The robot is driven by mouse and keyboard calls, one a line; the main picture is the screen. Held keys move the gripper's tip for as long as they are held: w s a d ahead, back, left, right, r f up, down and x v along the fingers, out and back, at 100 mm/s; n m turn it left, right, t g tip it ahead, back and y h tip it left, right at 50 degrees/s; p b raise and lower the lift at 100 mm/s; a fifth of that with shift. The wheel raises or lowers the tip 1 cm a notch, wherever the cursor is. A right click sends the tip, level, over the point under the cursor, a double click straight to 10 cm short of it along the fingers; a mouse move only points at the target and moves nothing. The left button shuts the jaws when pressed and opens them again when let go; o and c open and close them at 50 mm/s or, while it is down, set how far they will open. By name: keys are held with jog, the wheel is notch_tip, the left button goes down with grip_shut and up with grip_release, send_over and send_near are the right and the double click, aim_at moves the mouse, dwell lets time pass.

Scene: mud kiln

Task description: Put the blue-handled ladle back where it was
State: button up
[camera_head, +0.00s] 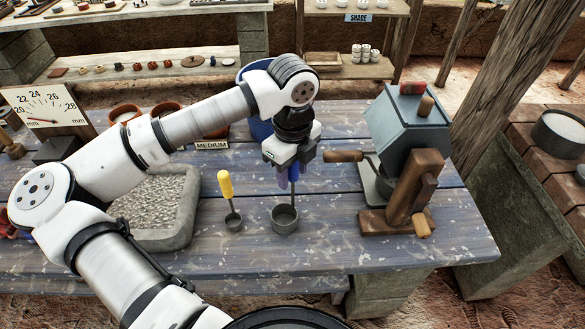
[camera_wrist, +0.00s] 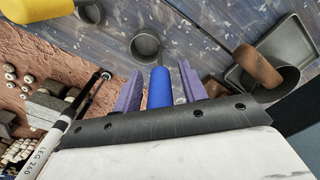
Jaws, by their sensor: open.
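The blue-handled ladle (camera_head: 284,220) stands with its grey cup on the blue-painted table (camera_head: 330,258), its handle upright. Its cup (camera_wrist: 146,46) and blue handle (camera_wrist: 160,88) also show in the wrist view. My gripper (camera_head: 288,180) is over the ladle, pointing down; in the wrist view my gripper (camera_wrist: 160,90) has its purple fingers open, one on each side of the blue handle. A gap shows on at least one side. A second ladle (camera_head: 226,186) with a yellow handle stands to the left.
A grey-blue machine (camera_head: 405,135) with wooden parts stands close on the right, its wooden handle (camera_head: 343,156) reaching toward my gripper. A stone tray (camera_head: 180,225) of gravel lies left. A "MEDIUM" sign (camera_head: 211,145) is behind. The table front between ladle and machine is clear.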

notch_tip(320, 180, up, 12)
jog(key=shift+r+b, duration=0.15)
jog(key=shift+b, duration=0.85)
